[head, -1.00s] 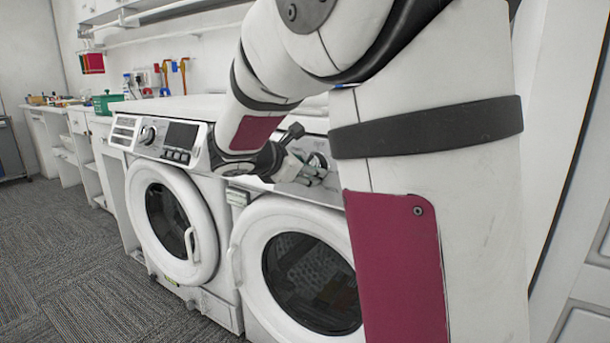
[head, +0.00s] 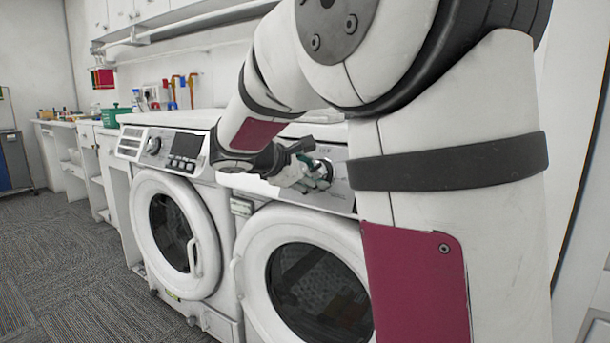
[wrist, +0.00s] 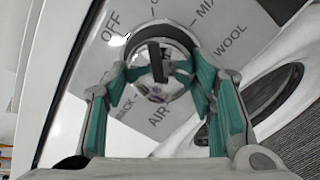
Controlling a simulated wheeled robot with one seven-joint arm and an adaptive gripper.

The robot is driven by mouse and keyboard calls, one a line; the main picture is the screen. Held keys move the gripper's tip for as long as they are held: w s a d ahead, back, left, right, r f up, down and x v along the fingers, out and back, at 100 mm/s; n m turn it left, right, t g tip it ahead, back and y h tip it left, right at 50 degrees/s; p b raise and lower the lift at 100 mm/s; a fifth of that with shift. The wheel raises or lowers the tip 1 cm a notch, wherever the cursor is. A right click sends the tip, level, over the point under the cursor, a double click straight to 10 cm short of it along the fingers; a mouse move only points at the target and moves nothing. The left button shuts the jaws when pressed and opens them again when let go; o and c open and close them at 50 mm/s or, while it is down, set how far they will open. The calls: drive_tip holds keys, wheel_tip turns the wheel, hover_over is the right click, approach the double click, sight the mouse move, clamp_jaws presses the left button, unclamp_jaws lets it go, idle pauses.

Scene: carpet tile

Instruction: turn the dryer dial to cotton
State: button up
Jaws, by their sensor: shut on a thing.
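The dryer (head: 345,222) is the right-hand of two white front-loaders, with a round door and a grey control panel. Its dial (wrist: 155,62) is a shiny round knob with a dark bar across its face, running roughly up and down in the wrist view. Printed words around it include OFF, WOOL and AIR; others are partly hidden, and I cannot read the word cotton. My gripper (wrist: 160,74) has its green-padded fingers on both sides of the dial, shut on it. In the head view my gripper (head: 316,175) is at the panel, partly covering the dial.
The left machine (head: 175,200) stands beside the dryer, with its own knob and display. Carpet floor (head: 75,265) is clear in front. My arm hides the dryer's right side.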

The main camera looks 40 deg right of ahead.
drive_tip(key=o, duration=1.1)
drive_tip(key=shift+o, duration=0.2)
drive_tip(key=v, duration=1.2)
drive_tip(key=shift+s, duration=0.1)
